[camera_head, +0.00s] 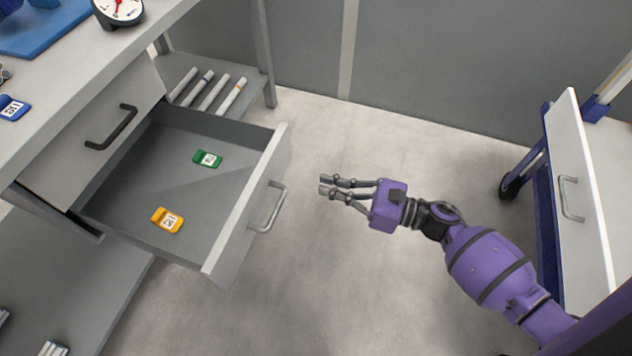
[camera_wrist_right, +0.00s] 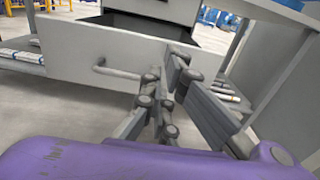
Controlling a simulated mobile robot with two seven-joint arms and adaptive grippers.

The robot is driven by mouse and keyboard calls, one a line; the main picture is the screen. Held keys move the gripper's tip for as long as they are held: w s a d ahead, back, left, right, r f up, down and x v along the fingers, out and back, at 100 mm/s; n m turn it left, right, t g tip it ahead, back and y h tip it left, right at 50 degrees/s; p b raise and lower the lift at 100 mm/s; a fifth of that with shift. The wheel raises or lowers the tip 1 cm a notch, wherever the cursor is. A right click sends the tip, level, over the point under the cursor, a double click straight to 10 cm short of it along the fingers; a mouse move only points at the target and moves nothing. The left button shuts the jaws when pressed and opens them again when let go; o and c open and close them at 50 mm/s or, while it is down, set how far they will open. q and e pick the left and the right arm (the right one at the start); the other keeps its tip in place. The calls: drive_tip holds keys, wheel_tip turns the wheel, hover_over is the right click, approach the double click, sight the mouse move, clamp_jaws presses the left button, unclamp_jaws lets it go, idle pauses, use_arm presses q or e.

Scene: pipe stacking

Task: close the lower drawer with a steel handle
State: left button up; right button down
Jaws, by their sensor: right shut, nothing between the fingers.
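The lower drawer (camera_head: 247,215) stands pulled out from the grey bench at the left, with a steel bar handle (camera_head: 268,208) on its front. Inside it lie a green tag (camera_head: 207,158) and an orange tag (camera_head: 167,220). My right gripper (camera_head: 322,184) is shut and empty, to the right of the drawer front and apart from the handle. In the right wrist view the drawer front (camera_wrist_right: 85,52) and its handle (camera_wrist_right: 115,71) are ahead of the fingers (camera_wrist_right: 168,80). My left gripper is not in view.
The upper drawer with a dark handle (camera_head: 111,128) is shut above. Several pipes (camera_head: 209,92) lie on a shelf behind. A blue cart (camera_head: 547,200) with a white panel (camera_head: 580,190) stands at the right. The floor (camera_head: 330,270) between is clear.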

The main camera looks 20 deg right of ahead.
sight(266, 171)
drive_tip(key=x, duration=1.1)
drive_tip(key=shift+a, duration=0.1)
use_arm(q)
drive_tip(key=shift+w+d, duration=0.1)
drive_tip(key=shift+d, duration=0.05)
use_arm(e)
drive_tip(key=shift+w+a, duration=0.35)
drive_tip(key=shift+a, duration=0.05)
